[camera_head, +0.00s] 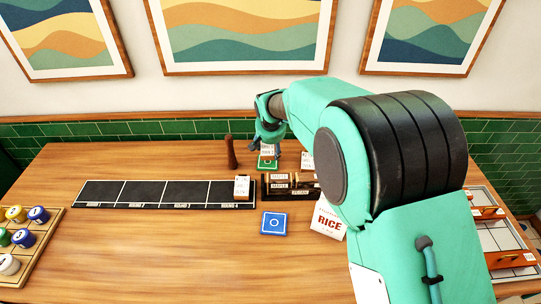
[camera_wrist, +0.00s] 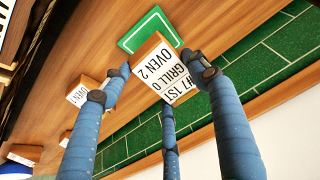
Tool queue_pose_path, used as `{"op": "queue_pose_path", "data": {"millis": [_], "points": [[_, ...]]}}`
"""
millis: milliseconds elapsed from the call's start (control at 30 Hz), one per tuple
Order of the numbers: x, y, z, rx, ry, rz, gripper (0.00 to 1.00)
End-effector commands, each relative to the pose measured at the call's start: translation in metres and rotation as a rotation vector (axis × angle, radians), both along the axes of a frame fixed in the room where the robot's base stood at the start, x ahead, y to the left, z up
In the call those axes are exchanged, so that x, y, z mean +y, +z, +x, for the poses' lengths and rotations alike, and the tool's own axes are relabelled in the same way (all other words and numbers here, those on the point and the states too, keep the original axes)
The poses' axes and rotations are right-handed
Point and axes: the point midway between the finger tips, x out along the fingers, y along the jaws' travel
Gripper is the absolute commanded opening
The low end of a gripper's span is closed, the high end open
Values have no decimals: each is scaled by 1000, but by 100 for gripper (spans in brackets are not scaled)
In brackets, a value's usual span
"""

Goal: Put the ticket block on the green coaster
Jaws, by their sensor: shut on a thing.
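My gripper (camera_head: 268,138) is at the back of the table. In the wrist view its blue fingers (camera_wrist: 160,72) are closed around a ticket block (camera_wrist: 168,68) with a white printed face reading "#7 1ST, GRILL 0, OVEN 2". The block also shows in the head view (camera_head: 267,149), under the fingers. The green coaster (camera_wrist: 148,28) lies right beside the block in the wrist view, partly covered by it. In the head view the coaster (camera_head: 266,164) shows just below the held block. I cannot tell whether the block touches it.
A dark rack (camera_head: 290,194) with more blocks stands close to the right. A brown upright post (camera_head: 231,152) is to the left. Another block (camera_head: 242,187) sits on the black strip (camera_head: 150,192). A blue coaster (camera_head: 273,223) and rice bag (camera_head: 327,219) are nearer. The front is clear.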

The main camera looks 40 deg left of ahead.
Motion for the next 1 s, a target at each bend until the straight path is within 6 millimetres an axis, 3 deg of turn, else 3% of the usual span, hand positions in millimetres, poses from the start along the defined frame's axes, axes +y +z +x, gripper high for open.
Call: {"op": "queue_pose_path", "data": {"millis": [300, 833, 867, 933, 1000], "points": [[0, -40, 0, 0, 1, -2, 30], [0, -47, 0, 0, 0, 0, 30], [0, -47, 0, 0, 0, 0, 63], [0, -47, 0, 0, 0, 0, 77], [0, -47, 0, 1, 0, -1, 78]]}}
